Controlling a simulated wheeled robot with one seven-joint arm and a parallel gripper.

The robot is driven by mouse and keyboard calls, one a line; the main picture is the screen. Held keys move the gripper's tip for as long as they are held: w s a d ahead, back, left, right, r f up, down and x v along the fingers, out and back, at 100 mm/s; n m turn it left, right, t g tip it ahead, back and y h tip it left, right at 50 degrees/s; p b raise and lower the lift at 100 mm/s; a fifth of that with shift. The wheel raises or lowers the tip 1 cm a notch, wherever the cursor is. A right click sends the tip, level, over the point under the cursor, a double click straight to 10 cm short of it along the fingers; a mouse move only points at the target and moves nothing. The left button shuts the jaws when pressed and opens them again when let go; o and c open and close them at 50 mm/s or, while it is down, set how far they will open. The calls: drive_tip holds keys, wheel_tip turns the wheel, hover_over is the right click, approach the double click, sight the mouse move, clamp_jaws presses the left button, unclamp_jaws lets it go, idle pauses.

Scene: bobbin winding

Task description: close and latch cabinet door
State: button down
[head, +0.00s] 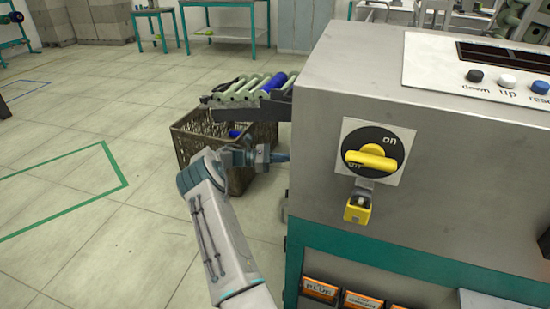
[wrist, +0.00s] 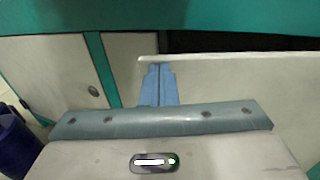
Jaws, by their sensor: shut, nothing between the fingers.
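My gripper (head: 281,157) reaches to the left side of the grey machine cabinet in the head view. In the wrist view its two blue fingers (wrist: 158,82) are together and empty, in front of a pale panel (wrist: 235,90) that looks like the cabinet door. A dark opening (wrist: 240,42) shows above the panel's top edge, so it appears to stand ajar. I cannot tell whether the fingertips touch it. Left of it is another pale panel (wrist: 60,75) with a small round dark fitting (wrist: 93,91), possibly a latch. The door is hidden in the head view.
The grey cabinet (head: 330,85) carries a yellow rotary switch (head: 370,157) and a yellow padlock-like piece (head: 357,208). A dark basket (head: 240,178) stands behind my gripper, beneath a rack of rollers (head: 255,88). Open tiled floor (head: 90,130) lies to the left.

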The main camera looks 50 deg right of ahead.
drive_tip(key=s+d+m+g+y+p, duration=0.1)
drive_tip(key=s+d, duration=0.4)
drive_tip(key=s, duration=0.3)
drive_tip(key=shift+s+d+y, duration=0.15)
drive_tip(key=shift+d+y, duration=0.15)
drive_tip(key=shift+y, duration=0.1)
drive_tip(key=shift+s+d, duration=0.1)
drive_tip(key=shift+s, duration=0.05)
drive_tip(key=w+d+b+v, duration=0.2)
drive_tip(key=b+v, duration=0.3)
drive_tip(key=v, duration=0.9)
drive_tip(key=shift+w+d+f, duration=0.25)
drive_tip(key=shift+w+d, duration=0.05)
